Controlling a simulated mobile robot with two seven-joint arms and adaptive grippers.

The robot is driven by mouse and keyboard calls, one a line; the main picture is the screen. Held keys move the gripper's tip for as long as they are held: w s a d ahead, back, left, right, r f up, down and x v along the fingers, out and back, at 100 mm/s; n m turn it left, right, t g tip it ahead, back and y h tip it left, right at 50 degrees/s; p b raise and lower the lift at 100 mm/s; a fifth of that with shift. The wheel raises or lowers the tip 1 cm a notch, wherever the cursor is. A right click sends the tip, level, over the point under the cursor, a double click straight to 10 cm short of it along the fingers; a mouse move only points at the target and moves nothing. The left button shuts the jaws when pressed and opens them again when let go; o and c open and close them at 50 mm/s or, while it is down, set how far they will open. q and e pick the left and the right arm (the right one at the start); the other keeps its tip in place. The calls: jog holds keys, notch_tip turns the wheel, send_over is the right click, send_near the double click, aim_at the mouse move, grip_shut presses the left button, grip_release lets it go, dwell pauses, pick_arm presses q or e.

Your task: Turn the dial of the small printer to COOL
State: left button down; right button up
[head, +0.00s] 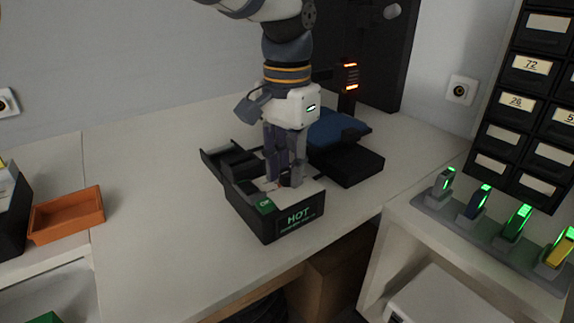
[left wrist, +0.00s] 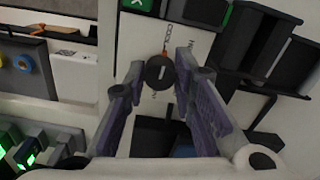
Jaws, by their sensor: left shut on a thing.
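The small printer (head: 262,226) is a black box with a pale top on the white table; its front display reads HOT in green. Its dial (head: 285,180) is a small dark knob on the pale top, partly hidden by my fingers. In the left wrist view the round black dial (left wrist: 159,72) has a red mark near its upper edge, by lettering that seems to read COOL. My left gripper (head: 284,184) points down from above, shut on the dial, with one finger on each side; its fingers also show in the left wrist view (left wrist: 160,65). My right gripper is out of view.
Behind the printer stand a black device (head: 347,163) and a blue item (head: 335,128). An orange tray (head: 67,214) lies at left. At right, a rack (head: 490,240) holds several green-lit devices below a labelled drawer cabinet (head: 530,95). The table left of the printer is clear.

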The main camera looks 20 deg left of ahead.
aim_at(287, 172)
pick_arm(q)
jog(key=shift+n, duration=0.4)
jog(key=c, duration=1.3)
grip_release()
jog(key=shift+c, duration=0.2)
notch_tip(287, 172, up, 12)
